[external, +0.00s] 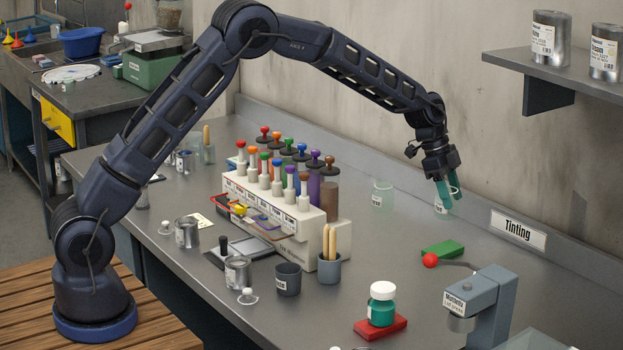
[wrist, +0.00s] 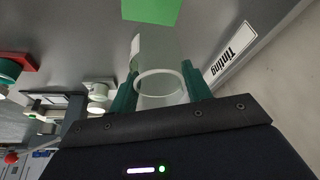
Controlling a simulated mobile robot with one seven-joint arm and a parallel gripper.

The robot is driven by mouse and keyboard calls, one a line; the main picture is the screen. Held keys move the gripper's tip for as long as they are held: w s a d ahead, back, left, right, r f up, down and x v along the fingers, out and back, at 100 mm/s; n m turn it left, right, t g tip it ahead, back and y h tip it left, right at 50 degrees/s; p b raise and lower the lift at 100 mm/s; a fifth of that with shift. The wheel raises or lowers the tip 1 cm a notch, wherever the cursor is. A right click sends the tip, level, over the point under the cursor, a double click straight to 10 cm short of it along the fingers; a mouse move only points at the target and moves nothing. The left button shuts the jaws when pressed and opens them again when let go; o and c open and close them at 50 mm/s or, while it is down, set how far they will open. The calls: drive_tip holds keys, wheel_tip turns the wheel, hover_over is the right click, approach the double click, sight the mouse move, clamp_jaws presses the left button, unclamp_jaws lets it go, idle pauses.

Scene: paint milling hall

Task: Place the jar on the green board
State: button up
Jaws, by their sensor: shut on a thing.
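My gripper (external: 447,185) is shut on a clear glass jar (external: 441,207) with a white label and holds it near the back wall, over the bench. In the wrist view the jar's round open rim (wrist: 160,76) sits between the green fingers. Whether its base touches the bench is hard to tell. The green board (external: 442,249) lies flat and bare on the bench, below the gripper in the external picture; it also shows at the top of the wrist view (wrist: 152,10).
A teal jar with white lid (external: 382,304) stands on a red board (external: 361,332). Another clear glass (external: 382,194) stands left of my gripper. A grey press (external: 480,300) with a red-knobbed lever is right of the green board. A dispenser rack (external: 300,226) stands left.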

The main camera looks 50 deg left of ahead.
drive_tip(key=shift+f, duration=4.15)
drive_tip(key=shift+f, duration=0.1)
drive_tip(key=o, duration=0.9)
drive_tip(key=shift+o, duration=0.2)
drive_tip(key=v, duration=1.2)
drive_tip(key=s+a+r+n+t+y, duration=0.1)
drive_tip(key=s+a+r+n, duration=0.3)
drive_tip(key=s+r, duration=0.75)
drive_tip(key=s+a+r+n+t, duration=0.1)
drive_tip(key=s+a+r+n, duration=0.1)
drive_tip(key=s+a+r, duration=0.95)
drive_tip(key=s+a+f+n+y, duration=0.1)
drive_tip(key=s+n, duration=0.1)
drive_tip(key=s, duration=0.9)
drive_tip(key=s+a+f+n+y, duration=0.1)
drive_tip(key=s+f+n, duration=0.1)
drive_tip(key=s, duration=1)
drive_tip(key=s+a+f+n+t+y, duration=0.1)
drive_tip(key=s+f+n, duration=0.1)
drive_tip(key=s, duration=0.9)
drive_tip(key=shift+s+n, duration=0.4)
drive_tip(key=shift+n, duration=0.4)
